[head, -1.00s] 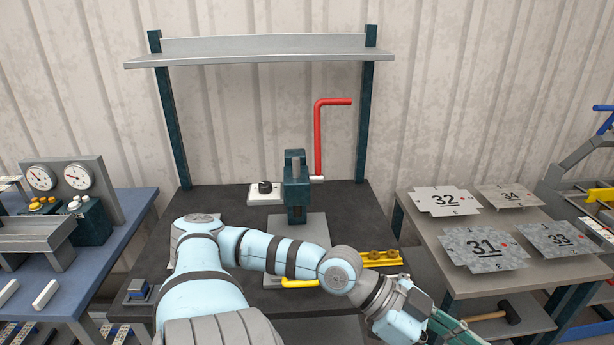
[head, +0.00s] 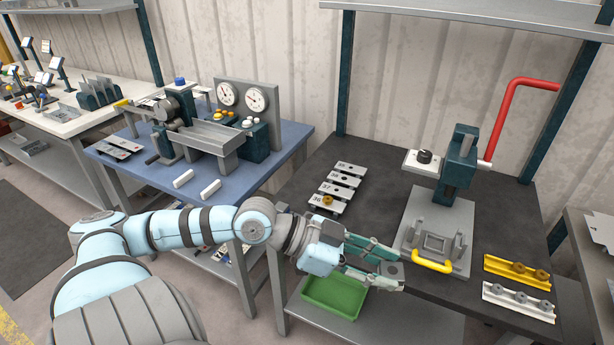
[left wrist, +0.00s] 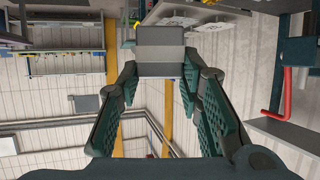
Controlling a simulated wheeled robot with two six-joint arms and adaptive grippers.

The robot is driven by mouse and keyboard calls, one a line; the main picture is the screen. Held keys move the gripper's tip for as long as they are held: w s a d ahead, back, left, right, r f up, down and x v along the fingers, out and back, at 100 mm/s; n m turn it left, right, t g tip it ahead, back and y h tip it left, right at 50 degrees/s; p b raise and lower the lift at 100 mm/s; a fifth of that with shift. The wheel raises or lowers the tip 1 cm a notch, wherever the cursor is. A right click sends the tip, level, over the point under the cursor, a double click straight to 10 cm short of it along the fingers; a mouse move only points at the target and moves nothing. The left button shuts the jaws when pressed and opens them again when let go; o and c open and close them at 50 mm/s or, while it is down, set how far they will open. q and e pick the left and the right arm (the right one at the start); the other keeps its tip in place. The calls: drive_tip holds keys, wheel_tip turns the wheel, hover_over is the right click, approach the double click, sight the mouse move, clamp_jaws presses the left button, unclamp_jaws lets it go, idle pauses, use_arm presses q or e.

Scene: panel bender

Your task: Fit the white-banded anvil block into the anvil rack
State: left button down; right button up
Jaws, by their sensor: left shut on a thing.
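My left gripper (head: 388,268) is shut on a grey block (head: 391,277) at the front edge of the dark bench, left of the press. I cannot tell for sure which thing is the anvil rack. The press base (head: 415,235) carries a square grey frame (head: 437,243). My right gripper is not in view.
Numbered plates (head: 343,181) lie on the bench's left part. A yellow rail (head: 505,268) and a white rail (head: 510,300) lie at right. A green bin (head: 335,297) is on the shelf below. A blue table (head: 275,165) with gauges and white bars stands left.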

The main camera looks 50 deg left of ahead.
use_arm(q)
drive_tip(key=w+a+f+n+t+y, duration=0.3)
drive_tip(key=w+a+n+y, duration=0.1)
drive_tip(key=w+a, duration=0.35)
drive_tip(key=w+a+f+n+t+y, duration=0.2)
drive_tip(key=w+a+f+n+y, duration=0.15)
drive_tip(key=w+a, duration=0.35)
drive_tip(key=a+f+n+y+b, duration=0.1)
drive_tip(key=a+f+n+y, duration=0.1)
drive_tip(key=f, duration=0.2)
drive_tip(key=w+a+f+n+y+b, duration=0.1)
drive_tip(key=a+f+n+y+b, duration=0.1)
drive_tip(key=f, duration=0.3)
drive_tip(key=w+a+f+n+y+b, duration=0.1)
drive_tip(key=a+f+n+y, duration=0.1)
drive_tip(key=a+f+y, duration=0.1)
drive_tip(key=shift+w+a+f+n+g+y+b, duration=0.1)
drive_tip(key=shift+a+f+n+g+y+b, duration=0.25)
drive_tip(key=shift+a+f, duration=0.35)
drive_tip(key=shift+d+f+b, duration=0.15)
drive_tip(key=shift+f+b, duration=0.2)
drive_tip(key=shift+f, duration=0.4)
drive_tip(key=shift+r, duration=0.1)
drive_tip(key=shift+f, duration=0.25)
